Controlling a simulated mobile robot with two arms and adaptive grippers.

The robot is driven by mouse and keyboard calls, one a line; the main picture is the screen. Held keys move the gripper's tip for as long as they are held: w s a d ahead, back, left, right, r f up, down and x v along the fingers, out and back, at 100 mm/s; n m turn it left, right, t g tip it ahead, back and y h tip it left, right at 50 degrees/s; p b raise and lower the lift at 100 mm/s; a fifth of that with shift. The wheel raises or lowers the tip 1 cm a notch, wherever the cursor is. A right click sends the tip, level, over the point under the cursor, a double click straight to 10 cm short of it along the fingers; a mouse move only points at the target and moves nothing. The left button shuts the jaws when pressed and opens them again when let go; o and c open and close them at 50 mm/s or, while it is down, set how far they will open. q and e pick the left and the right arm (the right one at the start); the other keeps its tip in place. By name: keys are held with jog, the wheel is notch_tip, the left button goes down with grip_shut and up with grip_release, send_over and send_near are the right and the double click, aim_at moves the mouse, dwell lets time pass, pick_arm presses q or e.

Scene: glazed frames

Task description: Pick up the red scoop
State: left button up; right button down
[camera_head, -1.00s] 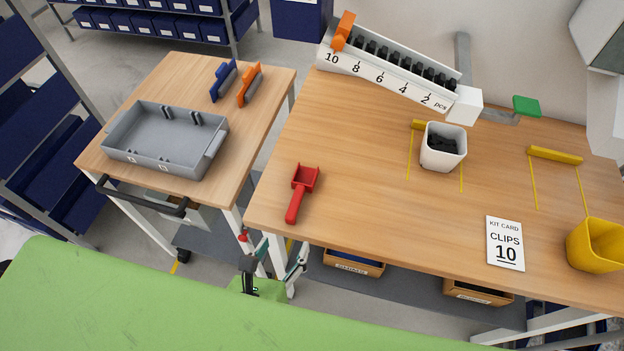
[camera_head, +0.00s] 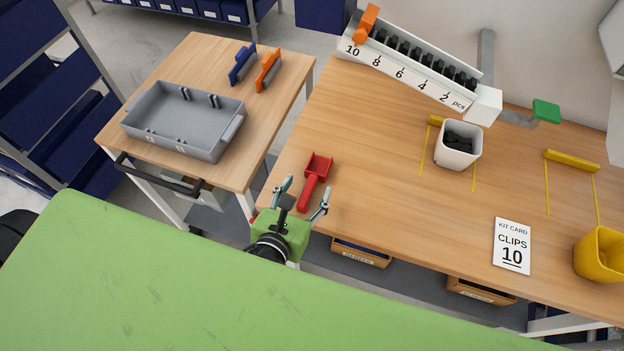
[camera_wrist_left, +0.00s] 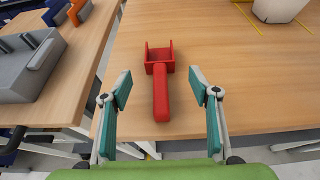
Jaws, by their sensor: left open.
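The red scoop (camera_head: 314,182) lies on the wooden table near its front left corner, with its handle toward the table's front edge. In the left wrist view the scoop (camera_wrist_left: 161,92) is ahead, its handle end lying between the lines of my two fingers. My left gripper (camera_head: 303,201) is open and empty at the table's front edge, just short of the handle. In the left wrist view the left gripper's fingers (camera_wrist_left: 160,92) stand apart on both sides of the handle, not touching it. My right gripper is not in view.
A side table with a grey tray (camera_head: 150,142) stands left, across a gap. A white cup of dark clips (camera_head: 455,157), a kit card (camera_head: 512,246) and a yellow bin (camera_head: 592,262) lie further right. The numbered rack (camera_head: 415,80) is at the back. The table around the scoop is clear.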

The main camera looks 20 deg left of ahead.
aim_at(309, 186)
pick_arm(q)
jog(key=x, duration=0.2)
jog(key=p+x, duration=0.1)
jog(key=x, duration=0.2)
jog(key=shift+f, duration=0.35)
jog(key=shift+s, duration=0.1)
jog(key=c, duration=1.2)
